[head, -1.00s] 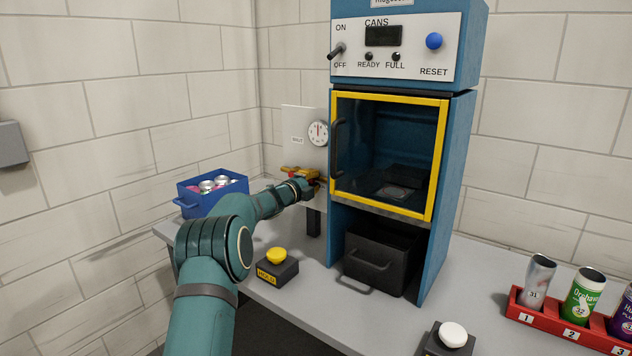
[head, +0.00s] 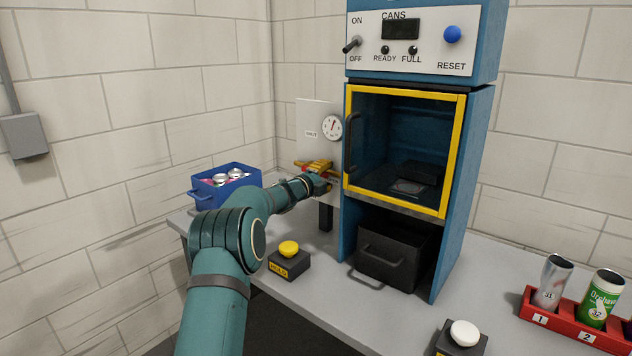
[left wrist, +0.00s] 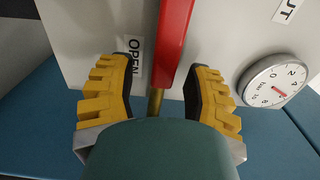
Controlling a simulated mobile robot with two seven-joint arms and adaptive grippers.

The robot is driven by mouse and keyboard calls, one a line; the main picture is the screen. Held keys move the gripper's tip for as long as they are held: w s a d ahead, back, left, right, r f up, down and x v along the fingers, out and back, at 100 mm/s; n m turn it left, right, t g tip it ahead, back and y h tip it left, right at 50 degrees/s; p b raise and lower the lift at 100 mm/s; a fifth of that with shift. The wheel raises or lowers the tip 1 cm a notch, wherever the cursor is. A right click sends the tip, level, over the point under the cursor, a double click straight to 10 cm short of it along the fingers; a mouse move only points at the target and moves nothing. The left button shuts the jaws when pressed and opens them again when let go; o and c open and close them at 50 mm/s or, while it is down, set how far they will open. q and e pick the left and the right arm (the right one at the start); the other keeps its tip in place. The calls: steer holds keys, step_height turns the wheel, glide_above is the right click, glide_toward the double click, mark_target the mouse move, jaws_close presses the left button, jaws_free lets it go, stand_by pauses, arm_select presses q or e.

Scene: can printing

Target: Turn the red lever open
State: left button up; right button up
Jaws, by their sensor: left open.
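The red lever (left wrist: 172,45) shows in the left wrist view, running from the top edge down between my fingers to a brass stem (left wrist: 155,101). My left gripper (left wrist: 158,92) is open, with one yellow finger on each side of the lever's lower end. I cannot tell whether either finger touches it. An OPEN label (left wrist: 135,62) is by the left finger, and part of the SHUT label (left wrist: 286,10) shows at top right. In the head view my left gripper (head: 318,168) is at the white panel (head: 308,118) and largely hides the lever. My right gripper is not in view.
A round gauge (head: 332,127) is on the panel, beside the blue cabinet (head: 463,190) with its yellow-framed door. A blue crate of cans (head: 205,194) stands left of my gripper. A yellow-topped button (head: 289,249) stands in front. A red can rack (head: 555,322) is at right.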

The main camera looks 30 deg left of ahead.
arm_select(q)
steer(key=s, duration=1.1)
steer(key=shift+s+a, duration=0.3)
steer(key=shift+a, duration=0.15)
steer(key=shift+r, duration=0.1)
